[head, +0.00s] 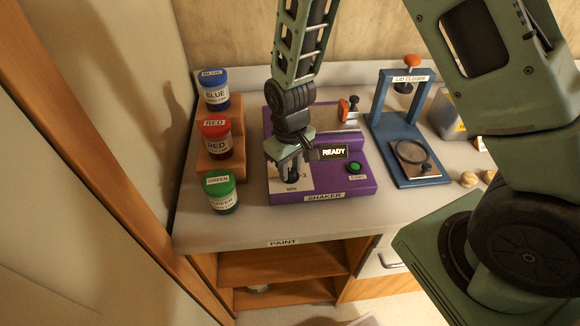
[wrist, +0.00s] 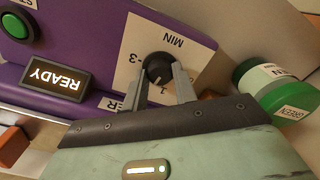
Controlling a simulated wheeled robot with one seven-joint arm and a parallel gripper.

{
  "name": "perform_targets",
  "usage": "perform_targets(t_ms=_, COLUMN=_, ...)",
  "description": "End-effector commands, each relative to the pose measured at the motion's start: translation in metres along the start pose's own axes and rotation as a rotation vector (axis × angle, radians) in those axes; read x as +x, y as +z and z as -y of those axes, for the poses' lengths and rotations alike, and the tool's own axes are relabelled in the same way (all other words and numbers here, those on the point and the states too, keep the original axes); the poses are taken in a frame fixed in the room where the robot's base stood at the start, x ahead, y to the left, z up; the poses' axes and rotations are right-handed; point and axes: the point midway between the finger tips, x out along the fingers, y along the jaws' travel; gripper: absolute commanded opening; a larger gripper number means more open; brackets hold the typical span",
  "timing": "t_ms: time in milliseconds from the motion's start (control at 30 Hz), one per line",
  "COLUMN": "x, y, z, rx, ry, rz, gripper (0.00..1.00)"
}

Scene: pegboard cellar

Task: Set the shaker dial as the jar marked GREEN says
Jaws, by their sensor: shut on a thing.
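The purple shaker (head: 350,184) stands on the worktop with a lit READY display (head: 333,152) and a green START button (head: 355,167). Its black dial (wrist: 158,68) sits on a white MIN plate (wrist: 196,50) in the wrist view, where a 1 and a 3 can be read. My gripper (wrist: 166,80) is shut on the dial, a finger on each side. In the head view my gripper (head: 290,172) hides most of the dial. The GREEN jar (head: 221,195) stands on the worktop left of the shaker; it also shows in the wrist view (wrist: 270,90). Its small print is unreadable.
The BLUE jar (head: 213,92) and RED jar (head: 214,140) stand on wooden steps (head: 232,120) behind the GREEN jar. A blue LID CLOSER stand (head: 395,125) is right of the shaker. Open shelves (head: 280,266) lie below the worktop.

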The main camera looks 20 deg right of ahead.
Motion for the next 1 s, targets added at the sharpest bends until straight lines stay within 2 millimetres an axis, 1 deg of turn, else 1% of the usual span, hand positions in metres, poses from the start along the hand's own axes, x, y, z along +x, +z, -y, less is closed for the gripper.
perform_targets(t_ms=200, x=-0.0006, y=-0.0006, z=0.0001, rx=0.168, ry=0.0, rz=-0.002, gripper=0.05)
perform_targets(t_ms=500, x=-0.0006, y=-0.0008, z=-0.0002, rx=0.317, ry=0.0, rz=-0.002, gripper=0.05)
perform_targets(t_ms=700, x=-0.0006, y=-0.0008, z=-0.0004, rx=0.357, ry=0.0, rz=-0.002, gripper=0.05)
perform_targets(t_ms=1000, x=-0.0005, y=-0.0009, z=-0.0004, rx=0.365, ry=0.0, rz=-0.003, gripper=0.05)
